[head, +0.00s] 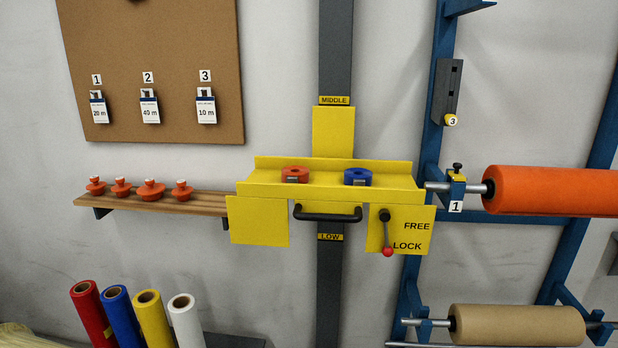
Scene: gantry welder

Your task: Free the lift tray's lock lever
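The yellow lift tray (335,194) is on a grey vertical rail, between the MIDDLE label (335,100) above and the LOW label (330,237) below. Its lock lever (386,232) is on the yellow plate at the tray's right front. The lever has a dark pivot at the top and a red knob hanging down beside the word LOCK. The word FREE stands higher to the right. A black handle (328,216) is on the tray's front. A red-orange ring-shaped piece (294,175) and a blue one (357,177) sit on the tray. My gripper is not in view.
A blue rack at right holds an orange roll (555,191) and a brown roll (517,325). A wooden shelf (160,201) with several orange knobbed pieces is at left. Several coloured rolls (139,315) stand at lower left. A tag board (155,60) hangs above.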

